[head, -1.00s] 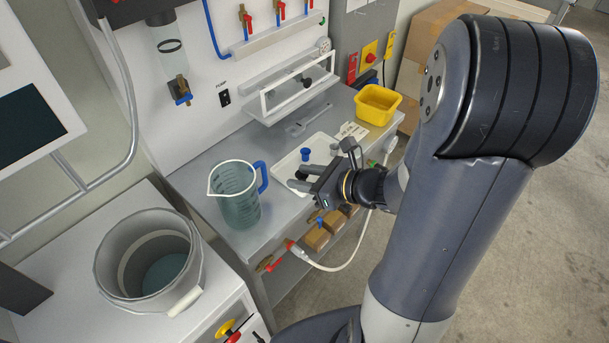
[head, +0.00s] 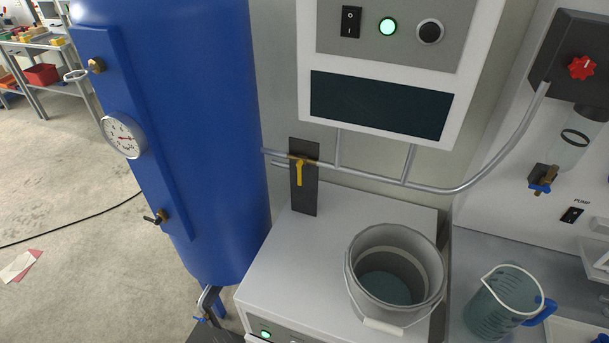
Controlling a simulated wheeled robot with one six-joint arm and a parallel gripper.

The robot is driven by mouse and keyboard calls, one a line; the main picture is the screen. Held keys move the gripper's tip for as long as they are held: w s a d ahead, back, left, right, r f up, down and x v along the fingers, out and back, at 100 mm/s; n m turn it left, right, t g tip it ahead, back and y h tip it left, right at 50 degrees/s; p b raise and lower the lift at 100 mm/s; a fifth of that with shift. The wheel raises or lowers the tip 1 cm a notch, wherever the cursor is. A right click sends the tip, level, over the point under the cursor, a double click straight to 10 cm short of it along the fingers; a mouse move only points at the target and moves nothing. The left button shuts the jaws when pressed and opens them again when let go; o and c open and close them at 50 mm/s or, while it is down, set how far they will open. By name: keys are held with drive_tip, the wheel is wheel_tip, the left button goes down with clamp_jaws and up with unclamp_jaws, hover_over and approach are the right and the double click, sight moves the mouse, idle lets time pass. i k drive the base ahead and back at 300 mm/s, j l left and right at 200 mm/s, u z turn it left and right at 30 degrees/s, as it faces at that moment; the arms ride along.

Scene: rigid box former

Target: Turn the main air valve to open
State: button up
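A valve with a yellow lever handle (head: 299,172) sits on a grey pipe in front of a dark upright plate (head: 305,201). I take it to be the main air valve, but no label can be read. Its lever hangs down, across the line of the pipe. The pipe (head: 375,180) runs from the blue tank (head: 190,120) on the left, past the valve, to the right. My gripper is not in view, so its state and its distance from the valve are hidden.
A grey bucket (head: 352,285) with liquid stands on the white cabinet (head: 282,268) in front and right of the valve. A control panel (head: 455,104) overhangs to the right. The tank carries a gauge (head: 123,136). A measuring jug (head: 490,308) is at lower right. Floor at left is mostly open.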

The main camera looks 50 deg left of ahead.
sight(299, 165)
drive_tip(key=k+l, duration=0.35)
drive_tip(key=l, duration=0.2)
drive_tip(key=k+l, duration=0.35)
drive_tip(key=l, duration=0.15)
